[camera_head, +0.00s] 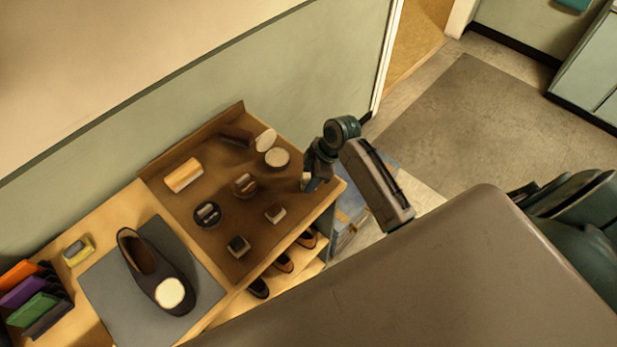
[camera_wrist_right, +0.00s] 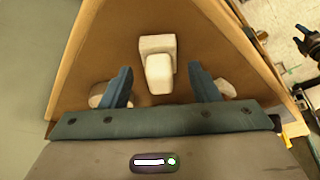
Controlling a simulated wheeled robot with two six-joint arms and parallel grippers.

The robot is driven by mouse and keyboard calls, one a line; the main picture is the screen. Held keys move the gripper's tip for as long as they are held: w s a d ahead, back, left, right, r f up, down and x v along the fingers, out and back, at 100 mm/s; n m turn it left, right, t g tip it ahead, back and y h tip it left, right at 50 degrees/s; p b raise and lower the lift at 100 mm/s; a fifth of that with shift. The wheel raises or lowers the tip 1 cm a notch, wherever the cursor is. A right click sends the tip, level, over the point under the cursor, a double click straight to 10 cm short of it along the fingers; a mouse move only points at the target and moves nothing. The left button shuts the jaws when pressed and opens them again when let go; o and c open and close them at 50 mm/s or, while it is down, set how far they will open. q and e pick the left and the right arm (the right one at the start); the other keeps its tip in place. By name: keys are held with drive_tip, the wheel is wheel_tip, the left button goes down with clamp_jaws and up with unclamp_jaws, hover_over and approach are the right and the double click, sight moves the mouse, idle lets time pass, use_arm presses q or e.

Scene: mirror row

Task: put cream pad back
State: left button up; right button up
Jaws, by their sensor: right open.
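A small cream block-like piece (camera_wrist_right: 158,68), which looks like the cream pad, stands on the brown tray between my right fingers in the right wrist view. In the head view it shows only partly, as a pale patch (camera_head: 306,179) beside the gripper. My right gripper (camera_head: 312,183) is over the right end of the brown tray (camera_head: 180,215). Its two teal fingers (camera_wrist_right: 160,88) are apart, one on each side of the piece, with gaps. A dark shoe (camera_head: 146,262) on a grey mat (camera_head: 104,272) has a round cream patch on its toe. My left gripper is out of view.
The tray also holds an orange-and-white block (camera_head: 184,175), a round pale tin (camera_head: 277,158), a dark round tin (camera_head: 207,213) and small brushes or blocks (camera_head: 238,246). Shoes (camera_head: 283,262) sit on shelves below. A coloured rack (camera_head: 35,297) stands at left.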

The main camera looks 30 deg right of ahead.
drive_tip(key=b+v, duration=0.3)
drive_tip(key=v, duration=0.8)
drive_tip(key=shift+b, duration=0.35)
drive_tip(key=shift+c, duration=0.3)
